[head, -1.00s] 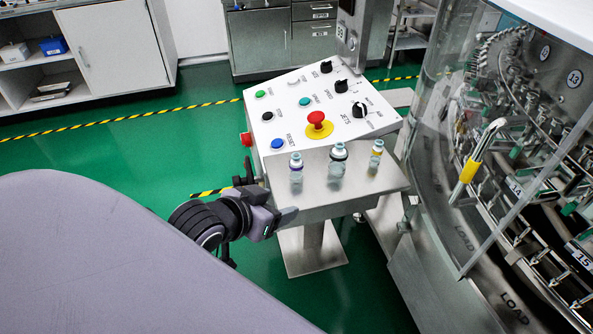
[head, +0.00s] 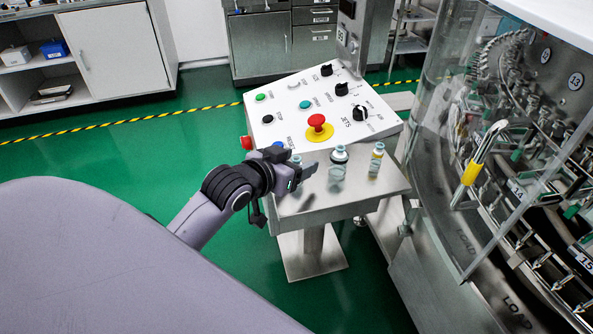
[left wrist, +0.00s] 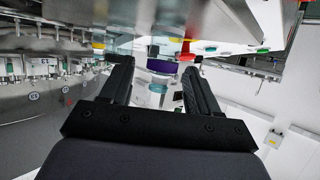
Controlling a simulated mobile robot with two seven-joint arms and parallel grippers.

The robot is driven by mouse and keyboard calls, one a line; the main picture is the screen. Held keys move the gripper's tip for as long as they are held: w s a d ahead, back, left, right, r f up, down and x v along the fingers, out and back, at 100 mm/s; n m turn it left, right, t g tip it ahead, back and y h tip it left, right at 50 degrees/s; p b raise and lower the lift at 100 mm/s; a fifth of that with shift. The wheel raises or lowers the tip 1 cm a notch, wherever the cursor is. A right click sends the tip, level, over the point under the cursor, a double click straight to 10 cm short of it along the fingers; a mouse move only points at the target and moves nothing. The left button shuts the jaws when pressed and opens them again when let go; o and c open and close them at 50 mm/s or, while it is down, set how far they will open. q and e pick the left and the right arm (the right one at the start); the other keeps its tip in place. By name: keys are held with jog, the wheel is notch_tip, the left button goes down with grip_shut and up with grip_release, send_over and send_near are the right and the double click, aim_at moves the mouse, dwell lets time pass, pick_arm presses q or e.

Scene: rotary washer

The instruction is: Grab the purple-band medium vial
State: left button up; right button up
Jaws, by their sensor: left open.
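The purple-band vial (head: 296,159) stands on the steel shelf of the control console, the leftmost of three vials. In the head view my left gripper (head: 304,172) is at it and hides most of it. In the left wrist view the purple-band vial (left wrist: 162,68) shows its purple band between the two dark fingers of my left gripper (left wrist: 160,75). The fingers are open, with a gap seen on both sides of the vial. My right gripper is not in view.
A dark-band vial (head: 338,163) stands close to the right of my gripper, and a yellow-band vial (head: 376,160) farther right. The sloped button panel (head: 285,105) with a red emergency button (head: 317,122) rises behind. The glass-sided washer (head: 465,150) stands at right.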

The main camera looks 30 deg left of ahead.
pick_arm(q)
jog(key=shift+w+f, duration=0.1)
jog(key=shift+w, duration=0.05)
jog(key=c, duration=1.1)
